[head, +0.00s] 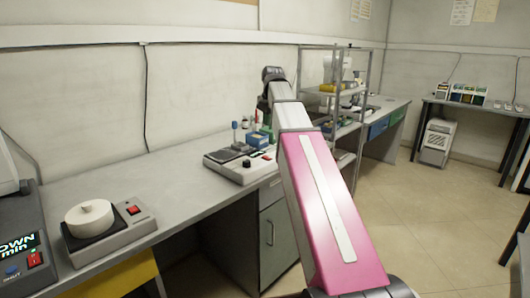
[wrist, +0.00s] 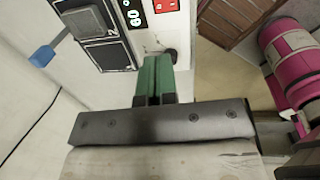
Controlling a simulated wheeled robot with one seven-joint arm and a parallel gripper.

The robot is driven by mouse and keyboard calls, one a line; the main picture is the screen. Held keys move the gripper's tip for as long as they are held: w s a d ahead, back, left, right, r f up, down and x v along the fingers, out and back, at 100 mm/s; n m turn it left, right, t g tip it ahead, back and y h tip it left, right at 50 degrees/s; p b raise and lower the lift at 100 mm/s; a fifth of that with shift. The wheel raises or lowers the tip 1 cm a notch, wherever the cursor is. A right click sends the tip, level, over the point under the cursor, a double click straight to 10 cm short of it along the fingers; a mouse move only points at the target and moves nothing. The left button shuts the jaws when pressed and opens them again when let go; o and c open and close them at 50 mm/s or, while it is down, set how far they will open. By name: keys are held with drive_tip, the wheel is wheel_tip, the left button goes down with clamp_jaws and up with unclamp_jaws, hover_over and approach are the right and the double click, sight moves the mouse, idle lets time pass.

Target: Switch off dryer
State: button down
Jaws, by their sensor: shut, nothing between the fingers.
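In the wrist view, a white device (wrist: 130,65) fills the top left. It carries dark square plates (wrist: 85,20), a display reading about 60 °C (wrist: 135,22), a red switch (wrist: 165,5) cut by the top edge, and a dark round knob (wrist: 170,55). My gripper (wrist: 155,62) is shut and empty, its green fingertips over the device's front edge, just below the display and beside the knob. Contact cannot be told. In the head view my gripper is hidden. A similar white device (head: 232,171) with a red switch and dark knob sits mid-bench. No dryer label is readable.
On the head view's left, a heater-like unit (head: 110,235) with a white round piece and red switch stands beside a dark display unit (head: 15,250). Bottles and a shelf rack (head: 335,92) stand beyond the mid-bench device. Open floor (head: 430,210) lies right of the bench (head: 165,180).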

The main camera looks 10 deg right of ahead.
sight(268, 158)
drive_tip(key=f, duration=0.4)
drive_tip(key=w+f, duration=0.1)
drive_tip(key=f, duration=0.4)
drive_tip(key=a+f, duration=0.1)
drive_tip(key=f, duration=0.4)
drive_tip(key=shift+w, duration=0.2)
drive_tip(key=shift+f, duration=0.25)
drive_tip(key=shift+s+f, duration=0.1)
drive_tip(key=shift+s+d, duration=0.5)
drive_tip(key=shift+s, duration=0.2)
